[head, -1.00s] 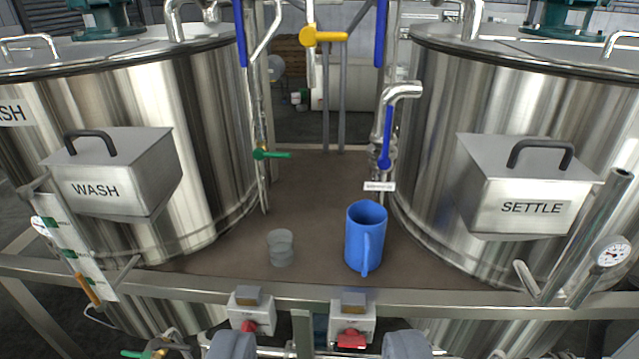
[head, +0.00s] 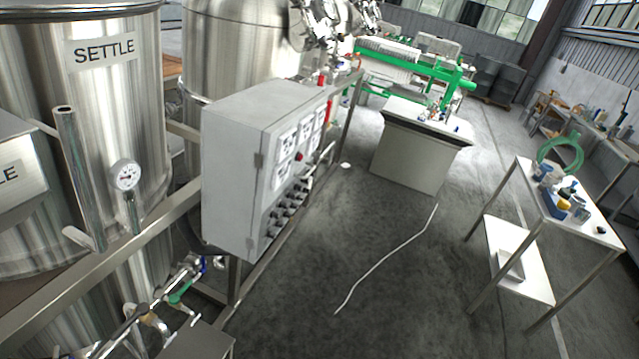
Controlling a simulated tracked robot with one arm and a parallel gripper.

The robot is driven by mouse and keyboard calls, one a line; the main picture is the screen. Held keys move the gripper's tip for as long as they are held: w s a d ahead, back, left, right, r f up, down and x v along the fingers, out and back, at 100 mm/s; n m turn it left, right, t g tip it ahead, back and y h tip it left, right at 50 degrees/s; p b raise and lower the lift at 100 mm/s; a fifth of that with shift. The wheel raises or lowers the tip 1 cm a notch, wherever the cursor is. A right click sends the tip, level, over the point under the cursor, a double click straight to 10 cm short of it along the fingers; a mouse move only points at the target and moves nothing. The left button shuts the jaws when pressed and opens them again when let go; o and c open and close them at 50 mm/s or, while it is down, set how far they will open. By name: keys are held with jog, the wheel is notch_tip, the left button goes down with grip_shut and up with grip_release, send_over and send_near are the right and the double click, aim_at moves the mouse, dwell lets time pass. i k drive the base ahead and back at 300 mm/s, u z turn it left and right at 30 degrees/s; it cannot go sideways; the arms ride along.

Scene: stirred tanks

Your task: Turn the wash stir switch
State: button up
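A grey control cabinet (head: 232,170) is mounted on the tank frame left of the picture's middle. Its panel face is turned to the right and seen at a steep angle. The lettering by the knobs is too small to read, so I cannot tell which is the wash stir switch. My gripper does not show in this view.
The settle tank (head: 110,110) stands at the left behind a metal frame rail (head: 120,245). Pipework with a green valve handle (head: 180,292) is at the lower left. The floor right of the cabinet is open, with a white line or cable (head: 385,262). A white cart (head: 590,228) stands at the right.

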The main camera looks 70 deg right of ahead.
aim_at(273, 214)
jog(key=z, duration=1.65)
